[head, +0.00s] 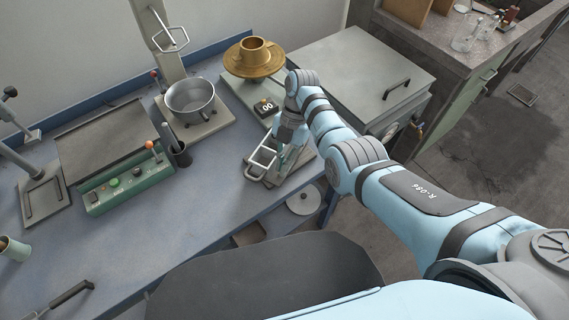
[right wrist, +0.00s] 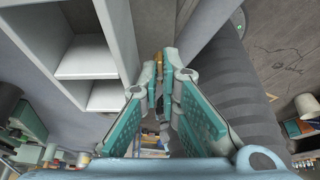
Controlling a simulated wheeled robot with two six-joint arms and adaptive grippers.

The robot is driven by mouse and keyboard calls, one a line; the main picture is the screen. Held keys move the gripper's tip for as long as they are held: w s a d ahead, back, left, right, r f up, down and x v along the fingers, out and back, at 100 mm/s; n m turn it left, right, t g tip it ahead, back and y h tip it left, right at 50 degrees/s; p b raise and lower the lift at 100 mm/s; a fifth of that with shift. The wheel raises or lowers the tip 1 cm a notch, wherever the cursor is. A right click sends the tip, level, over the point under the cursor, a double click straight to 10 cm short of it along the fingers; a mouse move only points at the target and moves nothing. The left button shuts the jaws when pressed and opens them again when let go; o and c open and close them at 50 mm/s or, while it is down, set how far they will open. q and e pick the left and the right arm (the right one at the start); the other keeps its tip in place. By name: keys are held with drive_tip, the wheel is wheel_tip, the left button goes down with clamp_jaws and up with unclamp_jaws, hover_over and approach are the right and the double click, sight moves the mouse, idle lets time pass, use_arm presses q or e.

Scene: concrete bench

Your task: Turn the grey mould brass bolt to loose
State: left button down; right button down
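The grey mould (head: 250,172) lies near the front edge of the bench in the head view, a metal frame with open compartments. It also shows in the right wrist view at upper left (right wrist: 122,40). My right gripper (head: 284,152) reaches down at the mould's right side. In the right wrist view its teal-padded fingers (right wrist: 160,72) come close together around a narrow brass-coloured piece, the brass bolt (right wrist: 158,63), beside the mould. The fingers hide most of the bolt, and its turn position cannot be read. My left gripper is not in view.
A digital scale (head: 264,107) carries a brass pan (head: 254,68) behind the gripper. A grey lidded box (head: 350,62) is at right. Open bench lies left of the mould.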

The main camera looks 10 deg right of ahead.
idle(0.3)
drive_tip(key=c, duration=2.1)
unclamp_jaws()
drive_tip(key=shift+r, duration=0.1)
drive_tip(key=v, duration=0.8)
